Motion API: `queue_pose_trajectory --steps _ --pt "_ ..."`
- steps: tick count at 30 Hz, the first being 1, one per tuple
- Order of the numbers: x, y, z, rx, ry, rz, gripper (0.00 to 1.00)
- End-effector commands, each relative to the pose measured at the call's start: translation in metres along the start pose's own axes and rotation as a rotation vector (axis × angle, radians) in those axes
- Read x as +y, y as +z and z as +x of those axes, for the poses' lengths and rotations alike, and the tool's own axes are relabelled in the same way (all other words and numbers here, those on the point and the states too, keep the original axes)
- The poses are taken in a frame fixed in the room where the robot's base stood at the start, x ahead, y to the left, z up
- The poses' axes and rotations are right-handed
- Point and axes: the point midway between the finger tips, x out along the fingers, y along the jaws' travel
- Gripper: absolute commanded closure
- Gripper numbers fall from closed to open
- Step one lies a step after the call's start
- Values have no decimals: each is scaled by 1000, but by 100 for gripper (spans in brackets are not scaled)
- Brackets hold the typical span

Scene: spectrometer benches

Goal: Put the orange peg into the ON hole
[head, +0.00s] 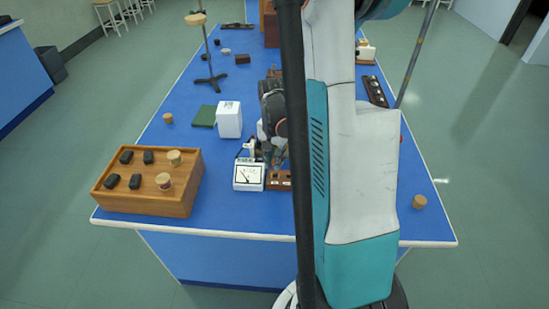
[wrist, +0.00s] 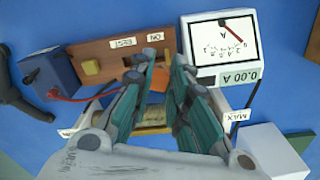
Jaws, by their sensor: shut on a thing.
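In the wrist view, my gripper (wrist: 158,72) is shut on an orange peg (wrist: 157,83), which shows only partly between the fingers. The fingertips are over the front part of a brown wooden board (wrist: 100,50). The board carries an ON label (wrist: 155,37) and a REST label (wrist: 123,42), both upside down in this view. The ON hole cannot be made out; the fingertips cover the area near its label. In the head view, my gripper (head: 275,152) is just above the board (head: 279,181), partly hidden by my arm.
A meter (wrist: 222,45) reading 0.00 A stands beside the board. A yellow block (wrist: 91,67) is on the board. A blue box (wrist: 47,78) with a red wire, a coil (wrist: 150,118) and a white box (wrist: 272,152) are close. A wooden box (head: 140,200) stands left.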

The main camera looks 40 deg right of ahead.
Motion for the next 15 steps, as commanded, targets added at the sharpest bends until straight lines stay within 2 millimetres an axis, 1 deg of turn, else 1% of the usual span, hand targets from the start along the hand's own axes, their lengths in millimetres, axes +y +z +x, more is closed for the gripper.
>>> queue_pose_trajectory --steps 1,15 --pt "0 0 4 0 0 0 100" --pt "0 0 30 0 0 0 100"
